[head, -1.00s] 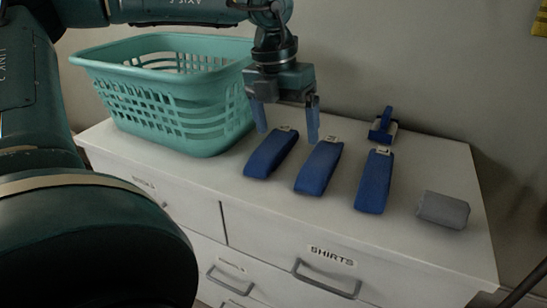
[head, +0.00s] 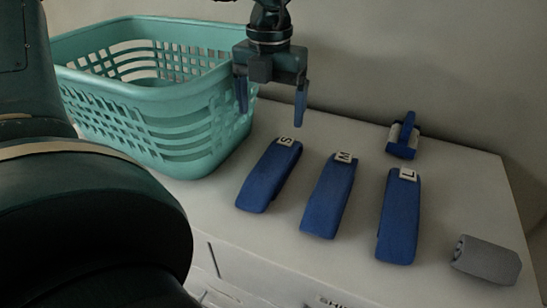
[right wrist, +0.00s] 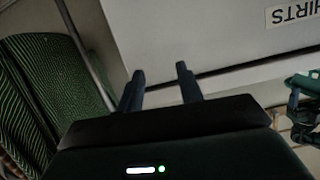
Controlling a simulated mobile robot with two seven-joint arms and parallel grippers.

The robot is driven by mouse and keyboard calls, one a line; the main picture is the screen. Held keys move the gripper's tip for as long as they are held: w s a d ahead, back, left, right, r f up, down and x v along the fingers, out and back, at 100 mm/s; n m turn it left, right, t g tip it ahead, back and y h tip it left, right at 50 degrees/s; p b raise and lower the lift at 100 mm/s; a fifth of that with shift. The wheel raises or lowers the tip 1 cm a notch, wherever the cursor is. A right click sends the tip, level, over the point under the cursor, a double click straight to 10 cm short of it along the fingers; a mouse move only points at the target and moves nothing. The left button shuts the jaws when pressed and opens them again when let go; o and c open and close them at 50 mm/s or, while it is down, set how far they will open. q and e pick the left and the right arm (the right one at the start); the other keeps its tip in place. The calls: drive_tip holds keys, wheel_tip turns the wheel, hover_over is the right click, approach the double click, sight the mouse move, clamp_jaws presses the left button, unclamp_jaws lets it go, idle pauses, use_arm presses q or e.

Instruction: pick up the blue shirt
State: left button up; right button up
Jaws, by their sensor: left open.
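Three folded blue shirts lie in a row on the white dresser top (head: 440,165). They carry white tags: the S shirt (head: 268,178) on the left, the M shirt (head: 328,197) in the middle and the L shirt (head: 398,218) on the right. My left gripper (head: 271,113) is open and empty, fingers pointing down, beside the basket and above the area behind the S shirt's tagged end. It appears apart from the shirts. My right gripper (right wrist: 160,86) shows in the right wrist view, fingers apart with nothing between them, in front of the dresser.
A teal laundry basket (head: 150,120) stands left of the S shirt. A small blue and grey item (head: 403,138) lies behind the L shirt, against the wall side. A grey rolled cloth (head: 487,260) lies at the right.

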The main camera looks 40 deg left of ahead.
use_arm(q)
hover_over(273, 161)
drive_tip(key=f, duration=0.7)
drive_tip(key=shift+s+a+b, duration=0.15)
drive_tip(key=shift+s+b, duration=0.1)
drive_tip(key=shift+b, duration=0.15)
drive_tip(key=shift+w+f, duration=0.15)
drive_tip(key=shift+f, duration=1.2)
drive_tip(key=shift+w+f, duration=0.15)
drive_tip(key=shift+f, duration=1.2)
drive_tip(key=c, duration=1.2)
drive_tip(key=shift+o, duration=0.2)
drive_tip(key=shift+r, duration=0.1)
